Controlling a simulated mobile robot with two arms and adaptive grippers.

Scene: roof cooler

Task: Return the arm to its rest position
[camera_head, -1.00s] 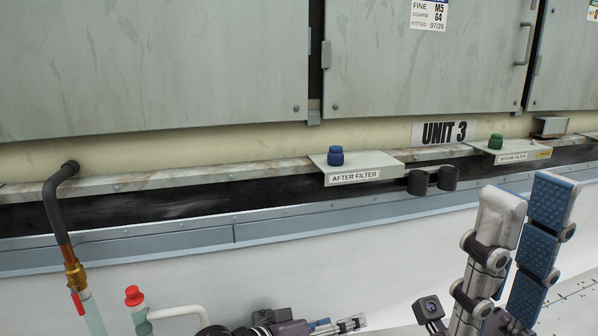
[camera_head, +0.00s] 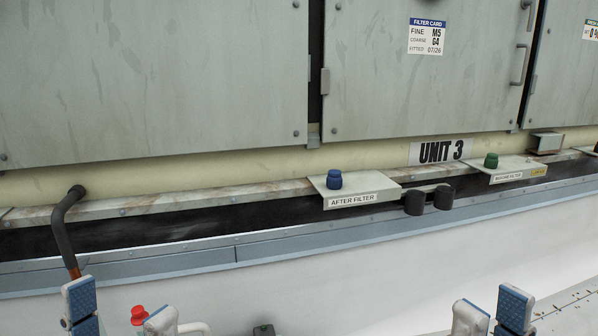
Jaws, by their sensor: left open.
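My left gripper (camera_head: 120,310) is at the bottom left, with its two fingertips pointing up and a clear gap between them. My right gripper (camera_head: 492,314) is at the bottom right, with one pale and one blue-padded fingertip close together. Only the tips show, so its opening is unclear, and no held thing is visible. Both grippers appear low in the picture, below the unit's ledge.
The grey unit panels (camera_head: 420,90) stand behind. The AFTER FILTER shelf (camera_head: 345,200) with a blue knob (camera_head: 334,179) and another shelf (camera_head: 508,170) with a green knob (camera_head: 491,160) stick out. A dark bent pipe (camera_head: 63,235) and a red-capped fitting (camera_head: 139,315) are at the left.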

